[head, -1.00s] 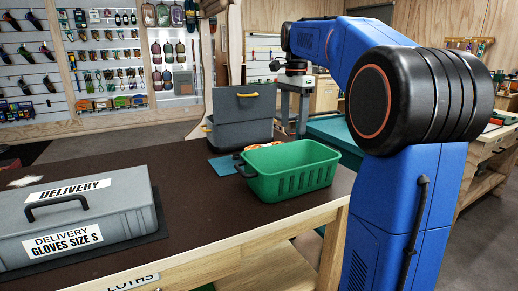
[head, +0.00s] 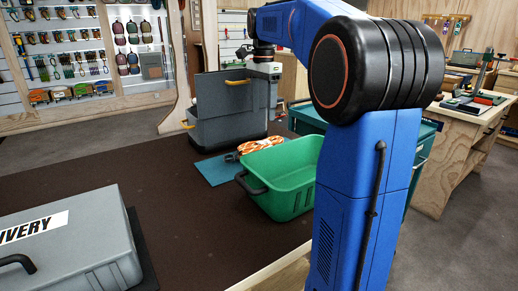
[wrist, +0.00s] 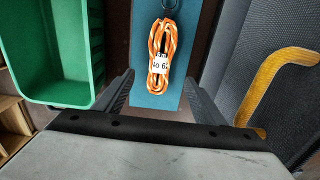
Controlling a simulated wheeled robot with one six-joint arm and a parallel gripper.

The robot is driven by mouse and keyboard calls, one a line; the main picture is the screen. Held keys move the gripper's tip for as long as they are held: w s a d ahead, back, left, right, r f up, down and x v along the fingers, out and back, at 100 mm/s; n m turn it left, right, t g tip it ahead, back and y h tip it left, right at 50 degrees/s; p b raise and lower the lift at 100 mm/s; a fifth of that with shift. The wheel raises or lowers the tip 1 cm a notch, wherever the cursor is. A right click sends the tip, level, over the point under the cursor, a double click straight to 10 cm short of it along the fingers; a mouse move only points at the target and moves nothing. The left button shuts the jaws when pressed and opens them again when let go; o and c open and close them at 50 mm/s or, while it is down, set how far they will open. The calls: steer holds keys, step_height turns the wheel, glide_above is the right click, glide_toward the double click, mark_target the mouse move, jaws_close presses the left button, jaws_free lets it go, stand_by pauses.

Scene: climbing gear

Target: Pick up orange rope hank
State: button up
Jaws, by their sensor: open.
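The orange rope hank (head: 262,145) lies on a blue mat (head: 217,171) on the dark table, partly hidden behind the green basket in the head view. In the wrist view the orange and white rope hank (wrist: 161,55) lies lengthwise on the blue mat (wrist: 146,98), with a white label around it and a dark ring or clip at its top. My gripper (wrist: 158,92) is open and empty, its two fingers on either side of the mat's near part, with the hank ahead between them. In the head view the fingers are not clear.
A green basket (head: 282,178) stands close beside the hank, on the left in the wrist view. A grey toolbox with a yellow handle (head: 230,110) stands open on the other side. A grey delivery case (head: 72,243) sits at the near left. The table's middle is clear.

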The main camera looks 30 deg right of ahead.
mark_target(261, 143)
step_height(261, 143, down, 9)
steer(key=shift+r, duration=0.1)
steer(key=shift+a+f, duration=0.2)
steer(key=shift+f, duration=1.15)
steer(key=shift+a+f, duration=0.15)
steer(key=shift+f, duration=1.2)
steer(key=shift+c, duration=0.3)
steer(key=c, duration=1.3)
steer(key=shift+r, duration=0.1)
